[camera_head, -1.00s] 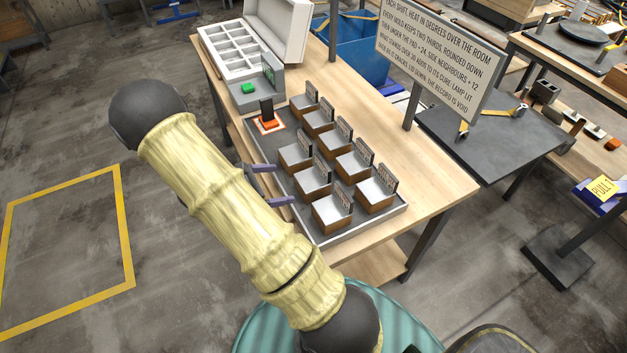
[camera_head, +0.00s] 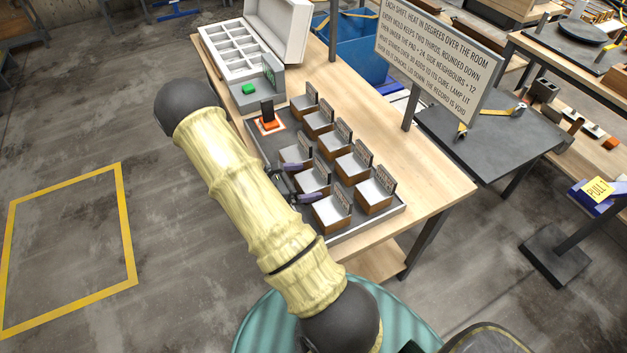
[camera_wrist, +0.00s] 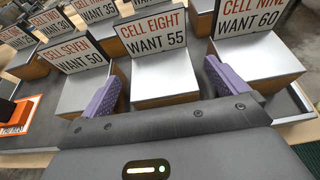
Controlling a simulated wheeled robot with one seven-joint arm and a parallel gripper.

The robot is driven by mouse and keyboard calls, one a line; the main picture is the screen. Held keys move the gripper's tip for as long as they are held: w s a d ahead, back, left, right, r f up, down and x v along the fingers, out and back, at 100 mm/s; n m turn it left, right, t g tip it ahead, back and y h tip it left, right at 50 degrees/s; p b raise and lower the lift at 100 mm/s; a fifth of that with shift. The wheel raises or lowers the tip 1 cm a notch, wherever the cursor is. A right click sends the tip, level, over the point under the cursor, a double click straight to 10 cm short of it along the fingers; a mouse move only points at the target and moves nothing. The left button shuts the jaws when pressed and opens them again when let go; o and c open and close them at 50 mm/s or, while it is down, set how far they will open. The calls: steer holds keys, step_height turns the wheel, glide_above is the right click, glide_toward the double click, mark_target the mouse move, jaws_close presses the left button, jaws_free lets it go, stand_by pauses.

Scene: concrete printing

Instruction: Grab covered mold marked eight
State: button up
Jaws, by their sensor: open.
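The covered mold marked eight (camera_wrist: 165,82) is a brown box with a flat grey lid and an upright card reading "CELL EIGHT WANT 55". It is in the middle of the wrist view. In the head view it is in the tray's near row (camera_head: 309,181). My gripper (camera_wrist: 166,88) is open, its purple fingers at the left and right sides of this mold. The head view also shows my gripper (camera_head: 306,181) at the mold. I cannot tell whether the fingers touch it or how low they are.
Cell seven (camera_wrist: 85,91) and cell nine (camera_wrist: 258,62) stand close on either side. The grey tray (camera_head: 350,231) holds several similar molds and an orange pad (camera_head: 268,124) with a black handle. A sign (camera_head: 440,60) stands behind. Bare wood lies right of the tray.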

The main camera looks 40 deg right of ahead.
steer(key=shift+s+d+f, duration=0.15)
steer(key=shift+d+f, duration=0.1)
steer(key=shift+d, duration=0.3)
steer(key=shift+c, duration=0.5)
steer(key=c, duration=1.4)
